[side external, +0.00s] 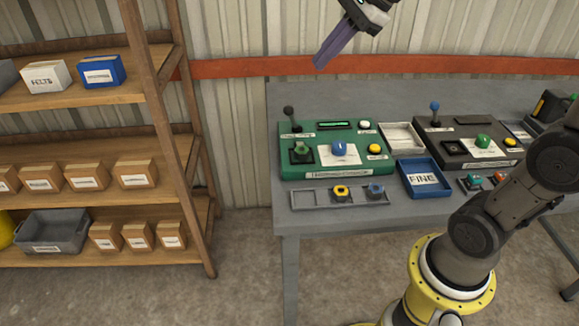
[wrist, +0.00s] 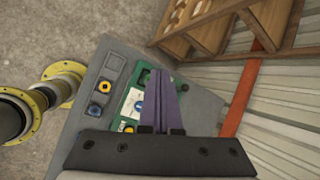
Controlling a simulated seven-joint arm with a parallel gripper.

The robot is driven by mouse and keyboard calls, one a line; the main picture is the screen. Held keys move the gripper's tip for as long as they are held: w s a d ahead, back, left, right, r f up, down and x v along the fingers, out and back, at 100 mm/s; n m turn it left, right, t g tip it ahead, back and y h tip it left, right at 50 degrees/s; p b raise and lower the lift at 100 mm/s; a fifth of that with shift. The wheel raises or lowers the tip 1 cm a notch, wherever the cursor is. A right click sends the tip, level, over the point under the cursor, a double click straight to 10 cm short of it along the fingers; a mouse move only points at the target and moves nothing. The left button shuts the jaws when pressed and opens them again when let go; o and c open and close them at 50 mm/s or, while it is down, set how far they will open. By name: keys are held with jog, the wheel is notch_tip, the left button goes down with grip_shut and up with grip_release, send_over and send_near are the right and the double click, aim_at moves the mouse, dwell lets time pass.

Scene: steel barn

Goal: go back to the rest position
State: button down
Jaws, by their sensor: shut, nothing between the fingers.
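My gripper (side external: 322,62) hangs high above the back of the grey table (side external: 330,219) in the side external view, pointing down and left. Its purple fingers are closed together with nothing between them, and no object is near them. In the wrist view the shut fingers (wrist: 160,80) cover part of the green panel (wrist: 133,103) far below. The green panel also shows in the side external view (side external: 290,168), bearing a lever, a green knob, a blue knob and yellow and white buttons. Much of my arm's upper part is out of the side external view.
A dark panel (side external: 432,150) stands right of the green one, with a white tray (side external: 402,138) and a blue tray marked FINE (side external: 422,179) between. A grey tray (side external: 311,198) lies at the front edge. A wooden shelf (side external: 165,110) with boxes stands left. A corrugated wall (side external: 235,120) rises behind.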

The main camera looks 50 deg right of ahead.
jog(key=s+a+f+n+h, duration=0.1)
jog(key=s+a+f+n, duration=0.1)
jog(key=s+n, duration=0.35)
jog(key=s+a+f+n, duration=0.1)
jog(key=s+f+n, duration=0.1)
jog(key=s+n, duration=0.3)
jog(key=s+d+f+n+h, duration=0.2)
jog(key=s+f+n, duration=0.5)
jog(key=n, duration=0.4)
jog(key=shift+s+d+f+g, duration=0.15)
jog(key=shift+s+f+g, duration=0.15)
jog(key=shift+s, duration=0.1)
